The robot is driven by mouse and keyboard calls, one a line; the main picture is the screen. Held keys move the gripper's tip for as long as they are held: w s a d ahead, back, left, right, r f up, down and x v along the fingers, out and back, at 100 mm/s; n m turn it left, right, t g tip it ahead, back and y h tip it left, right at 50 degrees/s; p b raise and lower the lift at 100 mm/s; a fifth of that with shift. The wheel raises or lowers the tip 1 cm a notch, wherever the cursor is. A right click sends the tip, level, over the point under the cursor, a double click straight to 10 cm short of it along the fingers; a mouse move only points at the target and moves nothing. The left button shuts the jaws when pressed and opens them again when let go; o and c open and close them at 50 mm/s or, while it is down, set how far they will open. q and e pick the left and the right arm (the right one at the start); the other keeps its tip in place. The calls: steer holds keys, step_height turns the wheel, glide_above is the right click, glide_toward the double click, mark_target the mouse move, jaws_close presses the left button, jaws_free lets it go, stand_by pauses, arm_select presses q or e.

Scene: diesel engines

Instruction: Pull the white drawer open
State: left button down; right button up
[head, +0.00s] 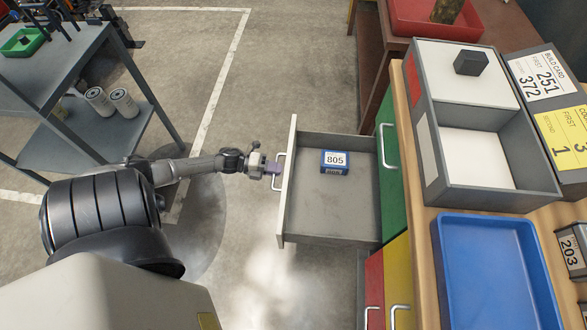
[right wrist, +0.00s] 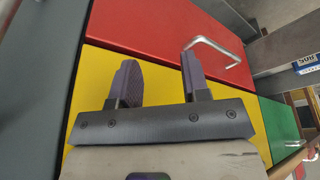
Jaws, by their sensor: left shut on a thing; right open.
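The white drawer (head: 285,205) stands pulled out from the cabinet in the head view, its grey inside showing. A blue box labelled 805 (head: 335,168) lies in it towards the far side. My left gripper (head: 274,168) is shut on the drawer's metal handle (head: 278,172), at the outer face of the white front. My right gripper (right wrist: 160,85) is open and empty in the right wrist view, in front of yellow and red drawer fronts. The right gripper does not show in the head view.
Green (head: 388,150), yellow (head: 399,285) and red (head: 374,290) fronts adjoin the open drawer. The wooden bench top holds a blue tray (head: 490,270) and a grey divided box (head: 485,195). A grey shelf cart (head: 50,65) stands at the left. Floor is clear between cart and drawer.

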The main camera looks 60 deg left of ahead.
arm_select(q)
steer(key=shift+f+v, duration=0.2)
steer(key=shift+v, duration=0.7)
steer(key=shift+f+v, duration=0.15)
steer(key=shift+v, duration=0.8)
steer(key=c, duration=1.2)
jaws_free()
steer(key=shift+a, duration=0.1)
steer(key=shift+s, duration=0.15)
steer(key=p+v, duration=0.2)
steer(key=v, duration=1.1)
steer(key=shift+s+a+r+p, duration=0.15)
steer(key=shift+s+p, duration=0.1)
steer(key=shift+p, duration=0.05)
